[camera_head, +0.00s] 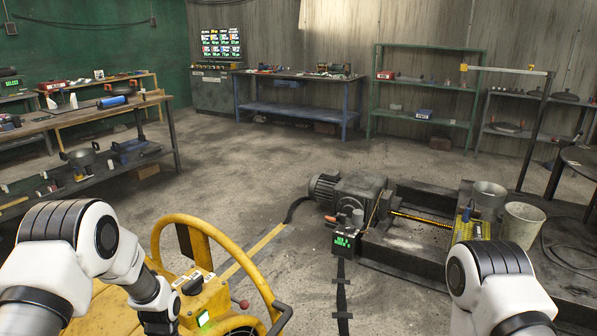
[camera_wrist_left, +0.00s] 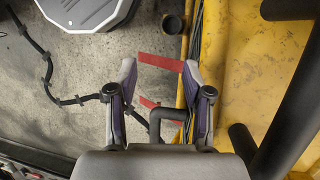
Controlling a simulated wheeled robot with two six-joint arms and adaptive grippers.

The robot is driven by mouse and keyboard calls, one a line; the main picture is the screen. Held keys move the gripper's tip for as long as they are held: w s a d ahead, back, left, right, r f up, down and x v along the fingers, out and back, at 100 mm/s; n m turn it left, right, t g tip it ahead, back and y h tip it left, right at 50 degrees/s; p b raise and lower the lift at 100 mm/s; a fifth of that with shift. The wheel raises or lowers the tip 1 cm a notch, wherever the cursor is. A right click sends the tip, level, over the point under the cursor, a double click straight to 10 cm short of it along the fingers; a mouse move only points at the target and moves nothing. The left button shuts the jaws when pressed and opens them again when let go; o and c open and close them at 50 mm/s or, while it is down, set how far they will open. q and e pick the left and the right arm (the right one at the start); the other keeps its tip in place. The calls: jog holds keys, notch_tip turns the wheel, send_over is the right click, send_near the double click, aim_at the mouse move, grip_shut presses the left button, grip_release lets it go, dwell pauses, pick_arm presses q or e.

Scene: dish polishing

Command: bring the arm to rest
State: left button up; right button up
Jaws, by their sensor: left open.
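My left arm comes in from the left in the head view and reaches down beside the yellow machine (camera_head: 206,296) with its ring-shaped handle. Its gripper is outside the bottom of that view. In the left wrist view my left gripper (camera_wrist_left: 157,75) is open, with its two fingers spread apart and nothing between them. It points down towards the floor, beside a yellow surface (camera_wrist_left: 238,75). A bent dark bar shows between the lower parts of the fingers. My right arm shows at the lower right of the head view; its gripper is not in view.
A motor-driven machine (camera_head: 355,190) stands on the floor at centre right, beside two buckets (camera_head: 523,222). A workbench (camera_head: 125,140) is at left; a blue bench (camera_head: 298,107) and green shelves (camera_head: 425,118) stand at the back. A black cable (camera_wrist_left: 50,75) lies on the floor. The middle floor is clear.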

pick_arm(q)
jog(key=s+d+f+n+t, duration=0.1)
jog(key=s+f+n+t, duration=0.1)
jog(key=s, duration=0.9)
jog(key=s+d+f+n+t, duration=0.2)
jog(key=s+f+n, duration=0.2)
jog(key=s, duration=0.7)
jog(key=shift+s+f+n, duration=0.4)
jog(key=shift+f, duration=0.1)
